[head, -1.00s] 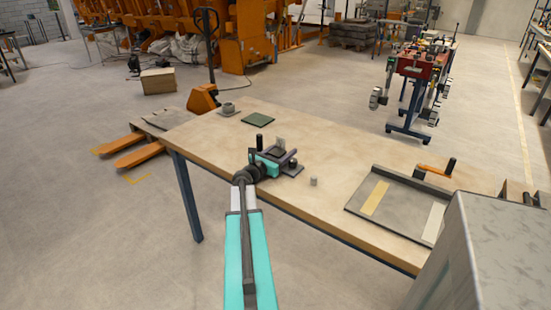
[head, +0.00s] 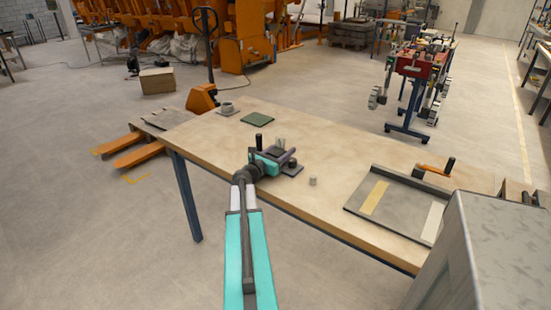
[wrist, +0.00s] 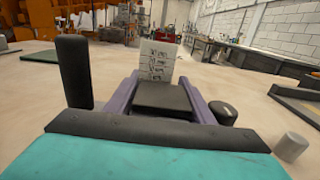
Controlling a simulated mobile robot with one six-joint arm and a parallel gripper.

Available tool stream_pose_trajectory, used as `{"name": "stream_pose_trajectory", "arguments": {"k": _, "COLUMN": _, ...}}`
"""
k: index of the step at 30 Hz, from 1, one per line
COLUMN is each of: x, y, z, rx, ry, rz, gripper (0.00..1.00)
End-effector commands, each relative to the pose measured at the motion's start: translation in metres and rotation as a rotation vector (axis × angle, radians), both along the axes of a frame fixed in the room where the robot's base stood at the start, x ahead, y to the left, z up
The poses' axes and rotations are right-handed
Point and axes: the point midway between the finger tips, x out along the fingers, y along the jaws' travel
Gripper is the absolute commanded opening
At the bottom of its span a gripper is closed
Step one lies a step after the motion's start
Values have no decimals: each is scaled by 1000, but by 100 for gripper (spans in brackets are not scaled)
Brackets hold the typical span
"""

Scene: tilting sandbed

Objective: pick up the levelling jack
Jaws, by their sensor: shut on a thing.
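My gripper (wrist: 162,92) is low over the near edge of the wooden table, its two purple fingers pointing away from the wrist camera. A light grey upright block with dark markings (wrist: 158,62) stands at the fingertips, and I take it to be the levelling jack. It also shows in the head view (head: 280,143), just beyond the gripper. The fingers are shut on it. Its lower part is hidden by the gripper, so I cannot tell whether it touches the table.
A small grey cylinder (head: 312,181) stands right of the gripper. A shallow tray with two pale strips (head: 405,203) lies at the right. A green mat (head: 257,119) and a grey round part (head: 228,107) lie at the far left. The tabletop's middle is clear.

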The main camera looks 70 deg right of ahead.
Motion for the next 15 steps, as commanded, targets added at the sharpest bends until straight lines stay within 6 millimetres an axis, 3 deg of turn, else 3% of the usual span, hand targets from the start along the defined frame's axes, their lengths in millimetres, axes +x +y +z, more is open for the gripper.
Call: {"name": "stream_pose_trajectory", "arguments": {"k": 15, "x": 0, "y": 0, "z": 16, "rx": -2, "ry": 0, "rz": 0, "gripper": 9}}
